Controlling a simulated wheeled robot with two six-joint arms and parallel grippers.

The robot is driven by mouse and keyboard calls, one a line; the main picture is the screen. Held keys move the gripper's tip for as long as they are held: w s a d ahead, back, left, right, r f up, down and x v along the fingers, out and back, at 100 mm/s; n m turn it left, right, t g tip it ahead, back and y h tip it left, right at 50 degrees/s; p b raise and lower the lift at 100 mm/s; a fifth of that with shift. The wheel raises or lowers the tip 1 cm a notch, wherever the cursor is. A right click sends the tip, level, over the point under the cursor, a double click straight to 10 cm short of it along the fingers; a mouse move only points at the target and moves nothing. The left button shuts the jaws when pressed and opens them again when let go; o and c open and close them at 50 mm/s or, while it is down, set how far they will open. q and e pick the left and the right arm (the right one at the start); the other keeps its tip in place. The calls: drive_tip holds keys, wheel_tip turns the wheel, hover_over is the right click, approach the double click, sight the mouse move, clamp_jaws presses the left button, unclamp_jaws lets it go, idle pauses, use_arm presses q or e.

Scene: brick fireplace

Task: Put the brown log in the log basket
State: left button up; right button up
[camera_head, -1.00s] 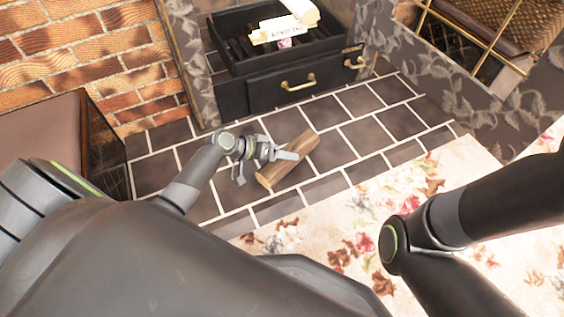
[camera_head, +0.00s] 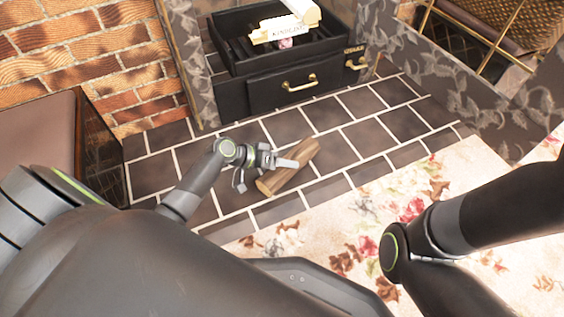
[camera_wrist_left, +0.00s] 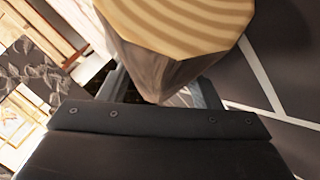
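The brown log (camera_head: 296,174) lies on the dark tiled hearth, slanting from lower left to upper right. My left gripper (camera_head: 264,173) is at its left part, with one finger reaching over the log and the other on its near left side. The fingers stand well apart. In the left wrist view the log (camera_wrist_left: 185,70) is very close, its pale cut end at the top, and it hides much of the fingers (camera_wrist_left: 160,92). A brown woven thing in a gold frame (camera_head: 525,28) stands at the upper right, possibly the log basket. My right gripper is out of view.
A patterned stone edge (camera_head: 440,85) lies between hearth and woven thing. A floral rug (camera_head: 380,205) covers the right front.

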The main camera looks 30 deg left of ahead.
use_arm(q)
drive_tip(key=o, duration=0.4)
drive_tip(key=shift+o, duration=0.2)
drive_tip(key=shift+a+f, duration=0.1)
drive_tip(key=shift+r+p, duration=0.3)
drive_tip(key=shift+r, duration=0.05)
drive_tip(key=p+v, duration=0.2)
drive_tip(key=v, duration=0.1)
drive_tip(key=p+v, duration=0.2)
drive_tip(key=v, duration=0.1)
drive_tip(key=shift+a+r+p, duration=0.1)
drive_tip(key=shift+r+p, duration=0.2)
drive_tip(key=shift+r, duration=0.2)
drive_tip(key=shift+s+a+r, duration=0.2)
drive_tip(key=shift+s+a, duration=0.1)
drive_tip(key=shift+s, duration=0.05)
